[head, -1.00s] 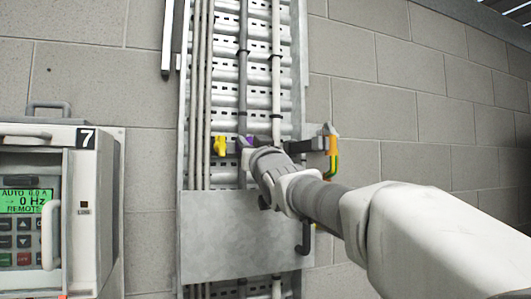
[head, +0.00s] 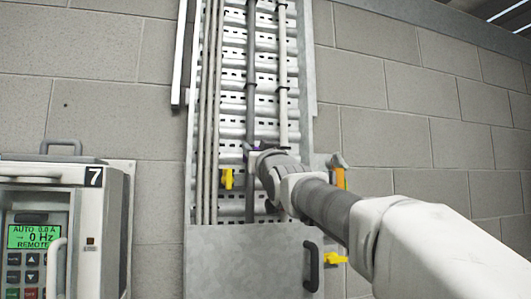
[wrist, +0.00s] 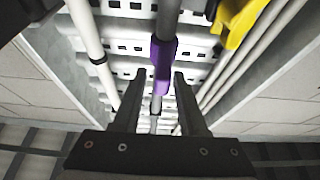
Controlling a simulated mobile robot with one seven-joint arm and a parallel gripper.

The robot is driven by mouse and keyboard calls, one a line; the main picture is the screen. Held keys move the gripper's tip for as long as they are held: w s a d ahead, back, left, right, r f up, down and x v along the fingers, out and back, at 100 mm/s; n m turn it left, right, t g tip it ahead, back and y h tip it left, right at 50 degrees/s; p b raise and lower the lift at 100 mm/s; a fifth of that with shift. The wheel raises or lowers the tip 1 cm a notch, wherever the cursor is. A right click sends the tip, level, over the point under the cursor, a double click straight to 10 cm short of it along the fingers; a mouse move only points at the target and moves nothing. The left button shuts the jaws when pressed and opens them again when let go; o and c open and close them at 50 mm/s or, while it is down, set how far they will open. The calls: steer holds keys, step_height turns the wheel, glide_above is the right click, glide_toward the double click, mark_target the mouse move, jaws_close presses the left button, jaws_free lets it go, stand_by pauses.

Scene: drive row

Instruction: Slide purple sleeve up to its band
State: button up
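The purple sleeve (wrist: 163,62) sits around a grey upright conduit, between the tips of my two fingers in the wrist view. A small purple patch of it (head: 256,148) shows past my gripper in the head view; the rest is hidden. A dark band (head: 251,86) circles the same conduit above the sleeve in the head view.
A white pipe (head: 283,55) runs beside the conduit on the perforated tray. A yellow part (head: 227,178) is left of my gripper. A metal cover with a black handle (head: 314,268) is below.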

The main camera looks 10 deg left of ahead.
steer(key=shift+o, duration=0.2)
steer(key=shift+a+f, duration=0.1)
steer(key=shift+f, duration=0.05)
steer(key=shift+s+f, duration=0.15)
steer(key=b+v, duration=0.7)
steer(key=v, duration=1)
steer(key=shift+s, duration=0.1)
